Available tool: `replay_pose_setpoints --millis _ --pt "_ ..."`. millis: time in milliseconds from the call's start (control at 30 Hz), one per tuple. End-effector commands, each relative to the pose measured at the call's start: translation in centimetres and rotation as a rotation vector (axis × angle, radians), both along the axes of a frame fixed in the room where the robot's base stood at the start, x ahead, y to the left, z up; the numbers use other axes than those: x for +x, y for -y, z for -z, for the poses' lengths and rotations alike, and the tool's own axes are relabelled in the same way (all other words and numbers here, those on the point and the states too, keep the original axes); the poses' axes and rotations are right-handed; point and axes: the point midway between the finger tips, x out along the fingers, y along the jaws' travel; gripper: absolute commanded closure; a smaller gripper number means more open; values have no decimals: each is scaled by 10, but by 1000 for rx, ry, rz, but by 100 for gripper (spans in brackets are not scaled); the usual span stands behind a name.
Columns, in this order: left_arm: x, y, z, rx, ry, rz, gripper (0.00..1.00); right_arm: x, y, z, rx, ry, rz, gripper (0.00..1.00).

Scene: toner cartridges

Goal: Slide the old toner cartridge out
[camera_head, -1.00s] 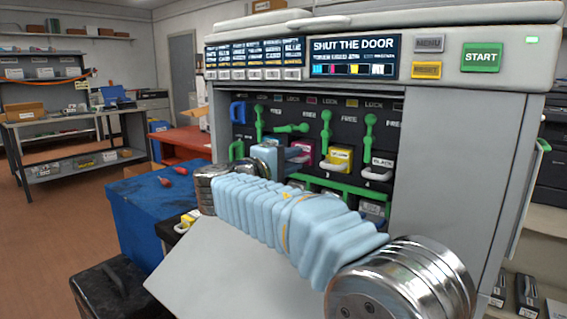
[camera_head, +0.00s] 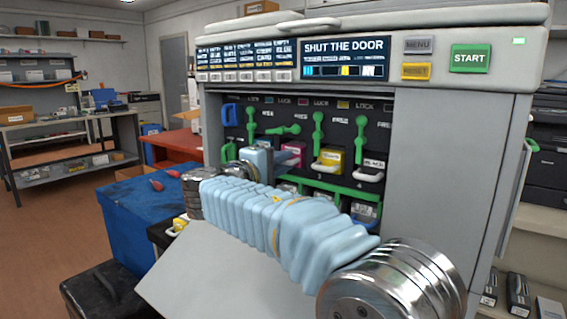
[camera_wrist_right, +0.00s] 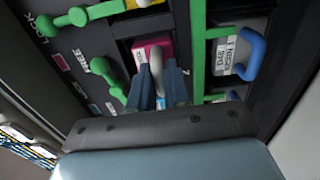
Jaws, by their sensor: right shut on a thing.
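The magenta toner cartridge (camera_head: 294,149) sits in its slot in the open printer, mostly hidden by my right gripper in the head view. In the right wrist view the magenta cartridge (camera_wrist_right: 146,46) shows its front face and a pale handle. My right gripper (camera_wrist_right: 160,82) has its two dark blue fingers shut around that handle. In the head view the right gripper (camera_head: 282,157) reaches into the printer front. The green lever (camera_head: 283,130) above this slot lies sideways, while its neighbours stand upright. My left gripper is not in view.
The yellow cartridge (camera_head: 331,158) and black cartridge (camera_head: 372,168) sit to the right. A green rail (camera_head: 335,187) runs below, above a lower row of cartridges. The printer's lowered door (camera_head: 225,275) lies under my arm. A blue box (camera_head: 135,225) with red-handled tools stands left.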

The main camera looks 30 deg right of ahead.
Motion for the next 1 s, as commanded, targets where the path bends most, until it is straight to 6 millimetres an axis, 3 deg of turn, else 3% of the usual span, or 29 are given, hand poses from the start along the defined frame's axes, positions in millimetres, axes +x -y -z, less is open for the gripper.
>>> replay_pose_setpoints --millis 1000 --pt "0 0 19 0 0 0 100 -46 -112 1 1 -1 -3 100"
